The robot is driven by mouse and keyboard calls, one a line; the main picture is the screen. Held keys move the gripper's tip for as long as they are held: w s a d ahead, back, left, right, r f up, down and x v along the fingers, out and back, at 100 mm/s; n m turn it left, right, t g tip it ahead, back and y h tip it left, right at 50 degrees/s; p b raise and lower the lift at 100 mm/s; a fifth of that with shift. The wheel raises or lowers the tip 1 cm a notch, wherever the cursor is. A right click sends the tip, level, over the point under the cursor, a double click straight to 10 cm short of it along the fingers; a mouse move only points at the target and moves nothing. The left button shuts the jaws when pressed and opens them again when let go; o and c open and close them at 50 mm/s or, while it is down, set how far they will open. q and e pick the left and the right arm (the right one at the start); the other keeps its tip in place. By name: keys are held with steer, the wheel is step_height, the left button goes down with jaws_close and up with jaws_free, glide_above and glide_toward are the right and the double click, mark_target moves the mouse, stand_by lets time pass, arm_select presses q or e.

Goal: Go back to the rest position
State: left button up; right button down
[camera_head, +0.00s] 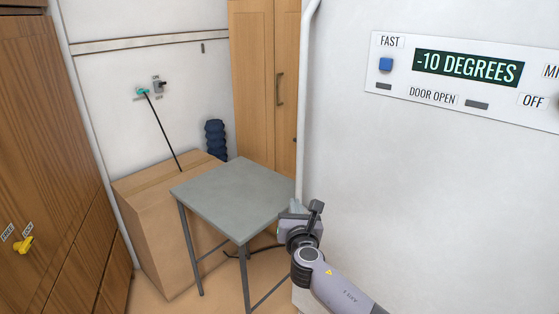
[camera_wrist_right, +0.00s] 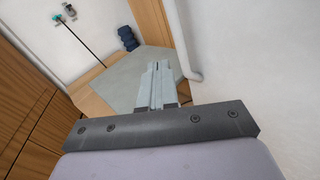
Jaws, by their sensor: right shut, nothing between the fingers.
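My right gripper (camera_head: 294,207) is in front of the right corner of a grey table (camera_head: 235,190) in the head view. Its pale fingers are together and empty, and they also show in the right wrist view (camera_wrist_right: 157,72), pointing toward the table top (camera_wrist_right: 118,82). I cannot tell whether the fingers touch the table. The right arm comes in from the lower right, beside the white freezer front. My left gripper is not in either view.
A white freezer (camera_head: 430,190) with a "-10 DEGREES" panel (camera_head: 468,68) fills the right side. A cardboard box (camera_head: 160,225) stands behind the table, with a dark blue ribbed object (camera_head: 215,139) behind it. Wooden cabinets stand left (camera_head: 50,130) and behind (camera_head: 252,80).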

steer(key=s+d+f+m+g+y, duration=0.1)
steer(key=s+d+f+m+g, duration=0.1)
steer(key=s+f+m, duration=0.65)
steer(key=s+d+f+m+g+y, duration=0.1)
steer(key=s+d+f+m+g, duration=0.15)
steer(key=s+f+m, duration=0.55)
steer(key=s+d+f+m+g, duration=0.1)
steer(key=s+d+m, duration=0.3)
steer(key=s+m, duration=0.4)
steer(key=s+d+f+m+g, duration=0.1)
steer(key=s+d+f+m, duration=0.1)
steer(key=s+m, duration=0.6)
steer(key=s+d, duration=0.1)
steer(key=s, duration=0.4)
steer(key=shift+s+d+p, duration=0.35)
steer(key=shift+s+p, duration=0.05)
